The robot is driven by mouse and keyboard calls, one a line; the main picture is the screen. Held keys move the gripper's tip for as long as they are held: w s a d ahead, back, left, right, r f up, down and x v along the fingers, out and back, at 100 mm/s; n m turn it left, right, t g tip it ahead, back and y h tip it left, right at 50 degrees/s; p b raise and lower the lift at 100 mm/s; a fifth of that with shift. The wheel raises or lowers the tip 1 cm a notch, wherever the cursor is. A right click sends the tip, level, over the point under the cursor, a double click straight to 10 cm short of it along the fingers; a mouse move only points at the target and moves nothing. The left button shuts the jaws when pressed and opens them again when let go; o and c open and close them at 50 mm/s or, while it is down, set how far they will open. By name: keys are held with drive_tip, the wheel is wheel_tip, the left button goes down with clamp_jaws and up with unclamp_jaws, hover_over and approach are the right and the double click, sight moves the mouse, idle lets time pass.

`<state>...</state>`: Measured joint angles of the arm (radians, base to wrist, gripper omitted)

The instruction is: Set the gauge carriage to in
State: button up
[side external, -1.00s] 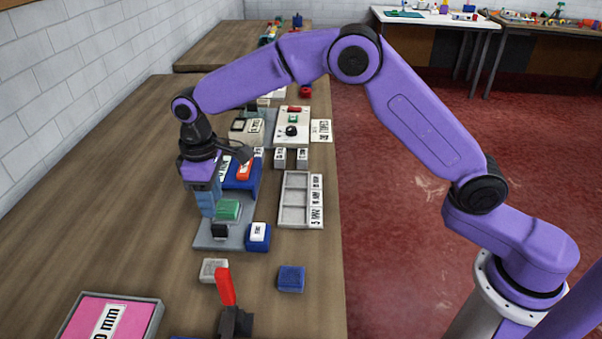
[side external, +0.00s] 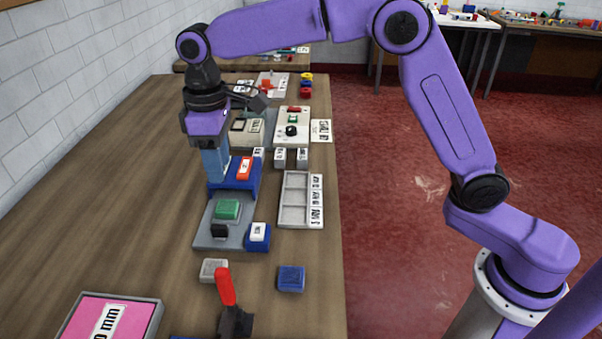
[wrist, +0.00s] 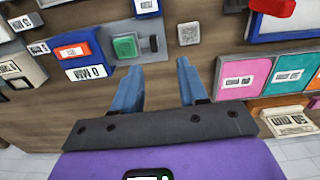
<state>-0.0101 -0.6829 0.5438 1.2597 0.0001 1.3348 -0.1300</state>
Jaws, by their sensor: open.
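The gauge is a grey plate (side external: 205,236) on the bench. A blue block with an orange-red, white-labelled top (side external: 243,170) sits at its far end and looks like the carriage; it also shows in the wrist view (wrist: 73,50). A green block (side external: 228,210) and a small black block (side external: 219,231) sit nearer on the plate. A blue block with a white label (side external: 258,233) is beside its near right corner. My gripper (side external: 215,180) is open and empty, its fingers overlapping the carriage's left side in the side view. In the wrist view both fingertips (wrist: 160,72) are apart with bare bench between them.
A grey compartment tray (side external: 294,222) lies to the right. A red-handled clamp (side external: 226,287), a grey block (side external: 213,269), a blue block (side external: 291,278) and a pink panel (side external: 110,320) are nearer. A panel with a black knob (side external: 292,131) stands beyond. The bench's left side is clear.

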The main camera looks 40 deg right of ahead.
drive_tip(key=s+d, duration=0.3)
drive_tip(key=s, duration=0.3)
drive_tip(key=s+d+n, duration=0.1)
drive_tip(key=s+d, duration=0.3)
drive_tip(key=s, duration=0.3)
drive_tip(key=shift+s+d, duration=0.2)
drive_tip(key=shift+d, duration=0.05)
drive_tip(key=shift+w+r, duration=0.1)
drive_tip(key=m, duration=0.1)
hover_over(219, 226)
drive_tip(key=f, duration=0.1)
wheel_tip(219, 226, down, 18)
drive_tip(key=shift+r, duration=0.1)
idle(0.4)
clamp_jaws()
drive_tip(key=w+d, duration=0.6)
drive_tip(key=w, duration=0.1)
drive_tip(key=shift+d+r, duration=0.1)
drive_tip(key=shift+d, duration=0.3)
